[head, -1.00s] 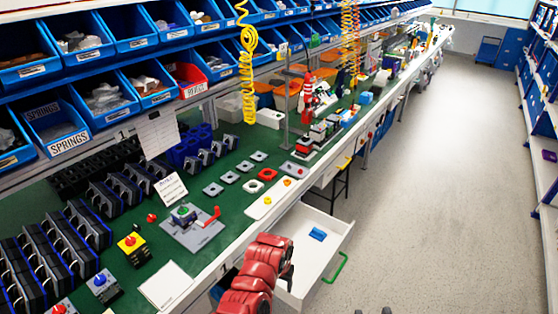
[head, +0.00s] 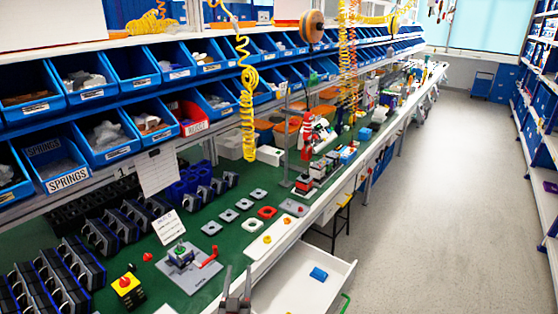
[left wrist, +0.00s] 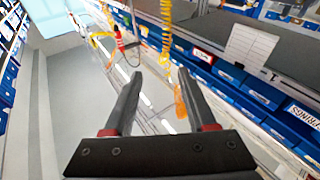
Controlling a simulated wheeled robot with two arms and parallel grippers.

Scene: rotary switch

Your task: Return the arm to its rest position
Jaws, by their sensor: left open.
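My left gripper (head: 236,288) shows at the bottom edge of the head view, its two dark fingers pointing up and standing apart. It is beside the bench's front edge, left of the open drawer (head: 295,283). In the left wrist view my left gripper (left wrist: 160,78) is open, with nothing between its fingers. Behind it are blue bins and coiled hoses. The rest of the left arm is below the head picture. My right gripper is in neither view.
The green bench (head: 236,235) holds a grey rotary switch with a red handle (head: 188,262), a yellow switch box (head: 128,290) and several small plates. Blue bins (head: 88,75) line the shelves above. A blue block (head: 319,274) lies in the drawer. The floor at right is clear.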

